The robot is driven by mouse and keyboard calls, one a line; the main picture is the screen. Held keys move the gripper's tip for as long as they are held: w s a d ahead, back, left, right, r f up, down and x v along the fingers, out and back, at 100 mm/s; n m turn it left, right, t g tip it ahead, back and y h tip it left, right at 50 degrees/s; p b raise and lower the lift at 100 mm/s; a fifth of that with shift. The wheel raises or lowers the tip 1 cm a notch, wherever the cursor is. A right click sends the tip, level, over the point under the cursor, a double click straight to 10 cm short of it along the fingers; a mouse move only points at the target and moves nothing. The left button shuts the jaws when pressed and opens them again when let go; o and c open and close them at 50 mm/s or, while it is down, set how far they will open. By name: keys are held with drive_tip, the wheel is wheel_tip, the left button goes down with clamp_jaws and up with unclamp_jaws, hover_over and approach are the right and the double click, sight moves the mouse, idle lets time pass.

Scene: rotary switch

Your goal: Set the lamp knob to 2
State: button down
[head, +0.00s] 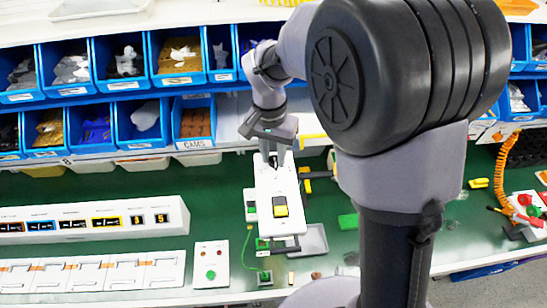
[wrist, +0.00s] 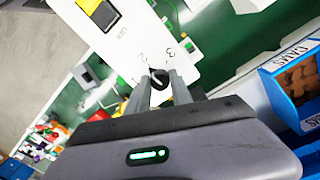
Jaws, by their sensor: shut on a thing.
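The white switch panel (head: 270,184) stands on the green bench in the middle of the head view, and its face fills the upper middle of the wrist view (wrist: 150,45). The lamp knob (wrist: 158,78) is a small dark piece at the panel's end nearest my gripper. My gripper (wrist: 160,82) is shut on it, one finger on each side. Printed numbers, among them 2 and 3, show around the knob. The fingers hide part of the dial, and I cannot tell which number the knob points to. In the head view my gripper (head: 273,160) is at the panel's far end.
A yellow and black switch (head: 280,207) is on the same panel. A white box with a red and a green button (head: 211,264) stands to the left. A grey tray (head: 312,240) lies right of the panel. Blue bins (head: 137,121) line the shelves behind.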

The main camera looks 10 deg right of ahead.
sight(271, 157)
drive_tip(key=shift+m, duration=0.6)
drive_tip(key=c, duration=1.1)
unclamp_jaws()
drive_tip(key=shift+w, duration=0.15)
drive_tip(key=shift+c, duration=0.2)
wheel_tip(271, 157, up, 17)
drive_tip(key=p, duration=0.2)
drive_tip(key=shift+w+a+r, duration=0.15)
drive_tip(key=shift+a+r, duration=0.05)
drive_tip(key=shift+a, duration=0.15)
